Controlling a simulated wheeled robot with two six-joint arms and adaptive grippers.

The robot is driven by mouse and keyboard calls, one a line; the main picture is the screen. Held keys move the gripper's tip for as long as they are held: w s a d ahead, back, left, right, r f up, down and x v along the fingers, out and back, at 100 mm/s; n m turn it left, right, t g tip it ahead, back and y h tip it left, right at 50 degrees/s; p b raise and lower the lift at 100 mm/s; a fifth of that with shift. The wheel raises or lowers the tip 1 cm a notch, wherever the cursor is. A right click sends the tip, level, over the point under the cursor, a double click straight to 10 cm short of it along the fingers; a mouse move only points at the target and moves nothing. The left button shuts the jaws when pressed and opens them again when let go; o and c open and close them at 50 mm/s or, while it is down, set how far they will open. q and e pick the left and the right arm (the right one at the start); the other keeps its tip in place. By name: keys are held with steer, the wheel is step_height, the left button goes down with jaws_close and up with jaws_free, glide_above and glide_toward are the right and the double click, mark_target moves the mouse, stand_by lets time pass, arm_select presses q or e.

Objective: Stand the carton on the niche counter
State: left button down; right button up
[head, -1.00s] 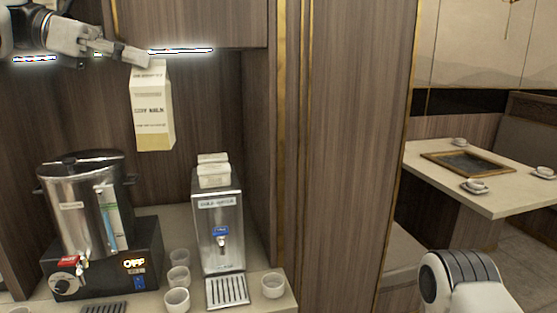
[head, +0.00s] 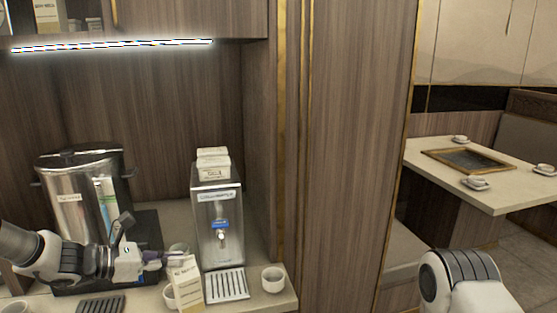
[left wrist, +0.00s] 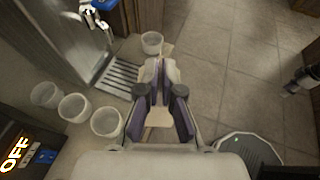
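The carton (head: 187,286), white with a cream lower part, is at the front of the niche counter (head: 178,220), left of the drip tray, and leans slightly. My left gripper (head: 178,257) reaches in from the left and is shut on the carton's top. In the left wrist view the fingers (left wrist: 160,88) point toward the counter's front right, with a beige surface between them. The carton's base is at the lower picture edge, so I cannot tell whether it touches the counter. My right gripper is out of view; only my right arm shows.
A steel urn (head: 75,205) stands at the left behind my arm. A steel dispenser (head: 218,240) with a drip tray (head: 227,286) stands right of the carton. White cups (head: 272,281) stand nearby, several close to the carton. A lit shelf (head: 150,25) hangs above.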

arm_select(q)
steer(key=s+d+f, duration=0.3)
steer(key=s+f, duration=1.2)
steer(key=f, duration=0.2)
steer(key=shift+s+d+b, duration=0.2)
steer(key=shift+b, duration=0.2)
